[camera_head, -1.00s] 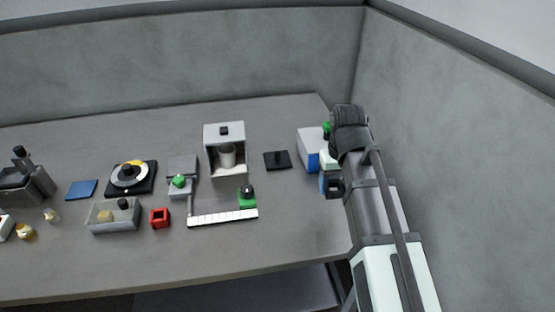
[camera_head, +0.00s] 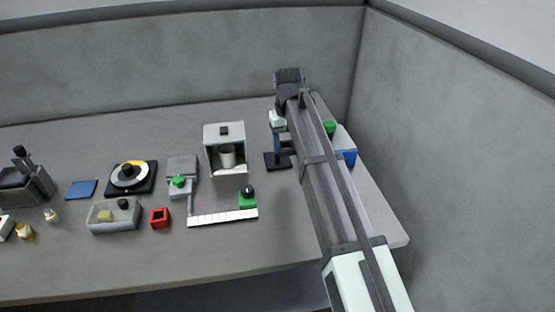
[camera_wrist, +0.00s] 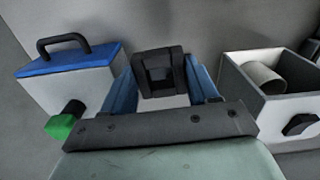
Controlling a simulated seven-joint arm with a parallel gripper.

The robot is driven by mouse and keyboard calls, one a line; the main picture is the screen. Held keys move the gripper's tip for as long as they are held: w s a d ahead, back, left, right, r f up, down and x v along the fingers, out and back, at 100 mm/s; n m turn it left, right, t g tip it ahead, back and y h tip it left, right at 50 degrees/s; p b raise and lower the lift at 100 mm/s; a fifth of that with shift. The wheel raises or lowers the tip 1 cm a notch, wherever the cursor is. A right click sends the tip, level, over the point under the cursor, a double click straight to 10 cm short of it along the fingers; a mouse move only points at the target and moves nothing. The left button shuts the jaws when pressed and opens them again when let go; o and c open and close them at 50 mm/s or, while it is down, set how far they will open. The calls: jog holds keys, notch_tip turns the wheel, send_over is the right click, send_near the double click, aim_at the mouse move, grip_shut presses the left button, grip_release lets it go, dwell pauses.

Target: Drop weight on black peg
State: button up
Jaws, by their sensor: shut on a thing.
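The black weight (camera_wrist: 160,72) is a dark block with a square opening, held between the blue fingers of my gripper (camera_wrist: 163,85) in the wrist view. In the head view my gripper (camera_head: 280,150) is over the flat black base (camera_head: 271,162) of the black peg, to the right of the grey open-fronted box. My arm and the weight hide the peg itself, so I cannot tell whether the weight is around it or above it.
A white box with a blue lid and black handle (camera_wrist: 75,65) stands right of my gripper in the head view. The grey box with a pale cylinder (camera_head: 212,134) is close on the left. A white ruler-like strip (camera_head: 222,217) lies nearer the front.

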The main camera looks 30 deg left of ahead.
jog(key=w+a+r, duration=0.1)
jog(key=w+a, duration=0.3)
jog(key=a, duration=0.2)
jog(key=shift+m, duration=0.4)
jog(key=shift+w+f, duration=0.1)
jog(key=shift+f, duration=4.75)
jog(key=shift+f, duration=0.1)
jog(key=o, duration=1.4)
jog(key=shift+c, duration=0.2)
notch_tip(320, 180, up, 12)
jog(key=shift+d, duration=0.1)
